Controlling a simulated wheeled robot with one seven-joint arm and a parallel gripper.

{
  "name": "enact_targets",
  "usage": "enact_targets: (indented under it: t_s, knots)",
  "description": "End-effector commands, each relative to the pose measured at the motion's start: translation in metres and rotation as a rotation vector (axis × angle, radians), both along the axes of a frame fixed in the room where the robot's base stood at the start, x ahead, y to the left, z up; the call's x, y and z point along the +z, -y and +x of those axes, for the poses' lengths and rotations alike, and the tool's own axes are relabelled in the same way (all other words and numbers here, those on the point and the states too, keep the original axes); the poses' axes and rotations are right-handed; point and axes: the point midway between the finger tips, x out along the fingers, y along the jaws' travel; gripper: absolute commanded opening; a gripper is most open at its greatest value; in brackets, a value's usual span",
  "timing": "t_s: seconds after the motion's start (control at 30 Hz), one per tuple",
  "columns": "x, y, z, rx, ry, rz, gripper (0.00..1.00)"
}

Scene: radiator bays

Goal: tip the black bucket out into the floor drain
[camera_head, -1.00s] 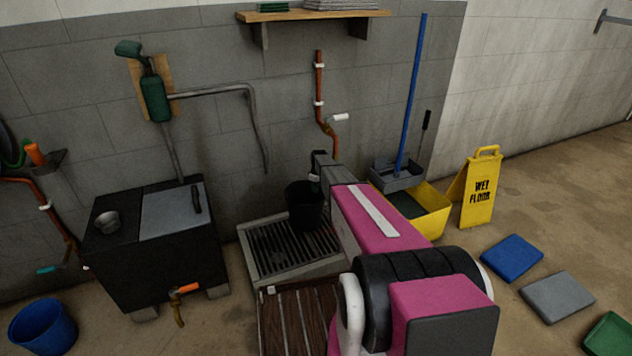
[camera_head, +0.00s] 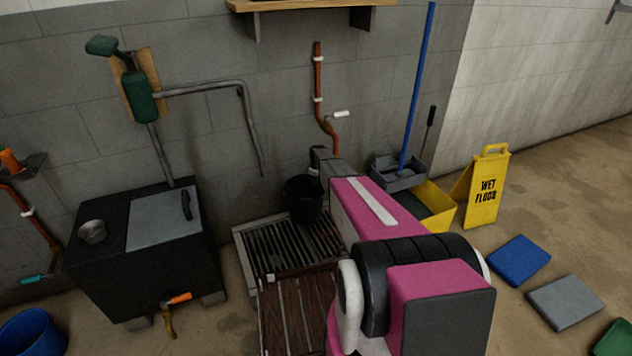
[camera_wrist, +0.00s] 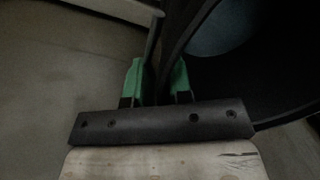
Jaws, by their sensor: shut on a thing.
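The black bucket (camera_head: 304,203) shows in the head view at the far edge of the floor drain, close to the wall. It looks about upright. The floor drain (camera_head: 240,254) is a slatted grate in a pale frame. My gripper (camera_head: 316,172) is at the bucket's upper right side, partly hidden by my arm. In the wrist view my gripper's green fingertips (camera_wrist: 158,80) are shut on the bucket's rim, and the dark bucket (camera_wrist: 285,95) fills the right side. A paler bluish-grey surface shows inside it. I cannot tell whether the bucket touches the grate.
A wooden slatted board (camera_head: 290,318) lies in front of the drain. A black tank (camera_head: 140,270) stands left. A yellow mop bucket (camera_head: 436,210) and a wet floor sign (camera_head: 486,190) stand right. A copper pipe (camera_head: 318,85) with a tap runs down the wall above.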

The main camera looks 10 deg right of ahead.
Motion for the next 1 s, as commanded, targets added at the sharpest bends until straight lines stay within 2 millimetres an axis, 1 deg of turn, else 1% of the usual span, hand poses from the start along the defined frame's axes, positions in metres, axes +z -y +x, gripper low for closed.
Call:
enact_targets:
  t_s: [0.57, 0.63, 1.0]
  knots:
    - [-0.041, 0.000, 0.000, 0.000, -0.001, 0.001, 0.00]
    - [-0.037, -0.004, -0.005, 0.001, 0.011, -0.012, 0.00]
    - [-0.021, -0.019, -0.021, 0.000, 0.095, -0.097, 0.00]
